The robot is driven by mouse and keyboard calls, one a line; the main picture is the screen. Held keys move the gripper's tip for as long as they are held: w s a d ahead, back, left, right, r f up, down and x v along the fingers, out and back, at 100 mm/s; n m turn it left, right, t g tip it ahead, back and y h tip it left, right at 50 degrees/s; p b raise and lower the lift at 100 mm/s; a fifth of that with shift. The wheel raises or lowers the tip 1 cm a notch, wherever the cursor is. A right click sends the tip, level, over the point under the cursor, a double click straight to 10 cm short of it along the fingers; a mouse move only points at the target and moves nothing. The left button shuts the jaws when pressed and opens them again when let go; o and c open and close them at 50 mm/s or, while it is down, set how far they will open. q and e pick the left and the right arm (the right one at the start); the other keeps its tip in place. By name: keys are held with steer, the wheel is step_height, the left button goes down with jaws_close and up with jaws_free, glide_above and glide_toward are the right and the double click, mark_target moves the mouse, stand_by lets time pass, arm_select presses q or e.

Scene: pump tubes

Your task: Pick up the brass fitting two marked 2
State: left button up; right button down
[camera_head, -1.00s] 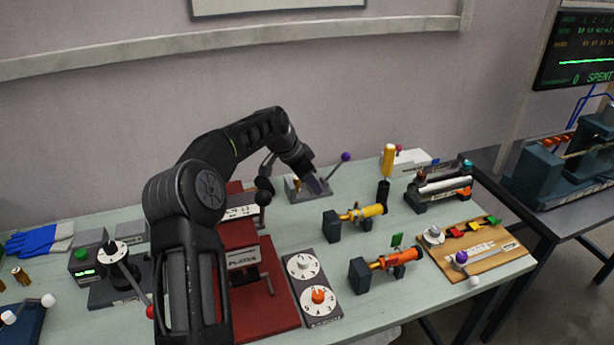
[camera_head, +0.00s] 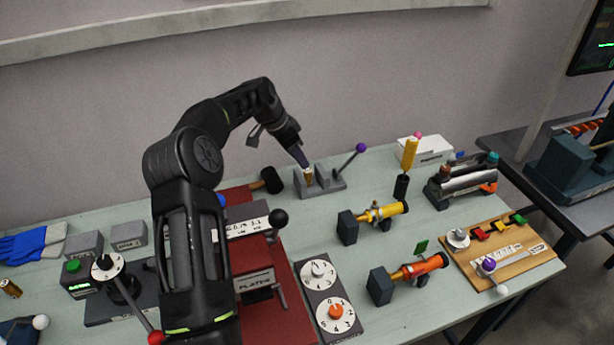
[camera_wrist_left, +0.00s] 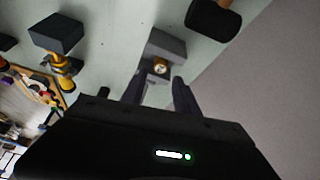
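A small brass fitting (camera_head: 308,175) stands upright in a grey clamp block (camera_head: 334,181) with a purple-knobbed lever, at the back of the table. It also shows in the wrist view (camera_wrist_left: 160,69); I cannot read any number on it. My left gripper (camera_head: 303,163) points down just above this fitting. In the wrist view its two fingers are apart (camera_wrist_left: 158,78), and the fitting appears between and beyond the tips, not clasped. Another brass piece (camera_head: 10,288) lies at the far left edge; its marking is unreadable too. My right gripper is out of view.
A black mallet head (camera_head: 271,180) lies left of the clamp block. A yellow pump tube (camera_head: 380,214) and an orange one (camera_head: 420,267) stand to the right in front. A red press (camera_head: 256,260) and a dial panel (camera_head: 330,300) occupy the middle front.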

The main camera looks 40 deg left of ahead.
mark_target(308, 171)
arm_select(q)
steer(key=x, duration=0.2)
steer(key=shift+w+f+b, duration=0.1)
steer(key=shift+f+b, duration=0.25)
steer(key=shift+b, duration=0.05)
steer(key=shift+w, duration=0.1)
steer(key=b+x, duration=0.1)
steer(key=x, duration=0.4)
steer(key=shift+f, duration=0.15)
stand_by(0.3)
jaws_close()
stand_by(0.4)
